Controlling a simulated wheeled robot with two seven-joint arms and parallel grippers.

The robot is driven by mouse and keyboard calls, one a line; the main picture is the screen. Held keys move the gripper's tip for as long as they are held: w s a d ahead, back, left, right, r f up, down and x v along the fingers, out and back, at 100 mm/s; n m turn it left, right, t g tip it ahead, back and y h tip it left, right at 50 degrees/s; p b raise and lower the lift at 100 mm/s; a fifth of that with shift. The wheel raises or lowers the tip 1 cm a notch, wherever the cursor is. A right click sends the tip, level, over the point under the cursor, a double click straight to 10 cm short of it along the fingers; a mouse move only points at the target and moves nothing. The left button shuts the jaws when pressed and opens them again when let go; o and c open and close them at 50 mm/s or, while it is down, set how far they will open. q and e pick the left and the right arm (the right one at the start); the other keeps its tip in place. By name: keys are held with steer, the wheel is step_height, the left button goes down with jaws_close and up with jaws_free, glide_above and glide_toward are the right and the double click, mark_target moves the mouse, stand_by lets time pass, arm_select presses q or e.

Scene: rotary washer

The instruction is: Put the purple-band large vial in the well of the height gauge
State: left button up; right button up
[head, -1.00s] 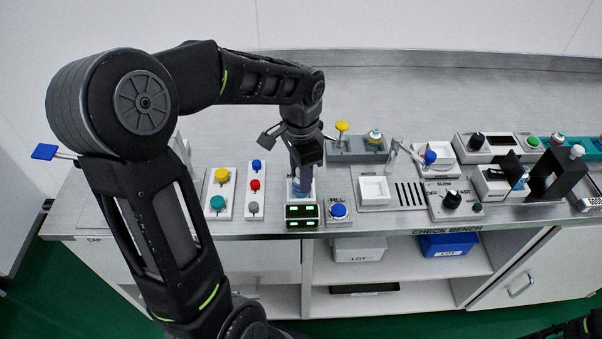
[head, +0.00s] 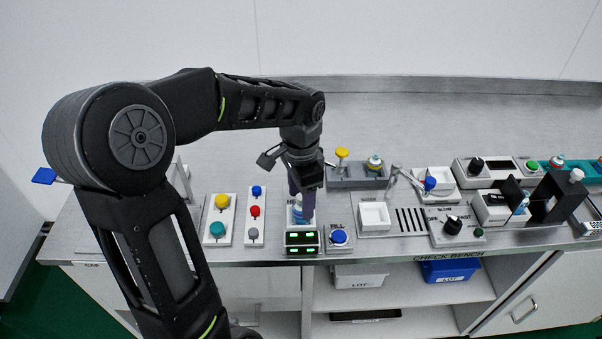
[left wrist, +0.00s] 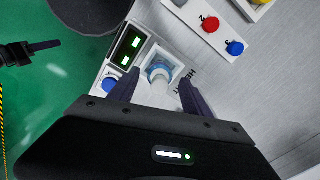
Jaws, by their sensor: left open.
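The height gauge (head: 302,243) is a small unit with green lit displays at the bench's front edge. In the left wrist view its white square well (left wrist: 150,59) shows, with a vial (left wrist: 160,76) standing in it. The vial has a pale cap and a bluish ring; I cannot tell whether its band is purple.
A blue button (head: 339,237) sits right of the gauge, and button panels (head: 237,220) stand to the left. A grey rack (head: 358,174) with a yellow knob and a vial stands behind. The bench's back is clear.

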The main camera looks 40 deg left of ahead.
arm_select(q)
step_height(320, 180, up, 11)
steer(key=shift+f, duration=0.2)
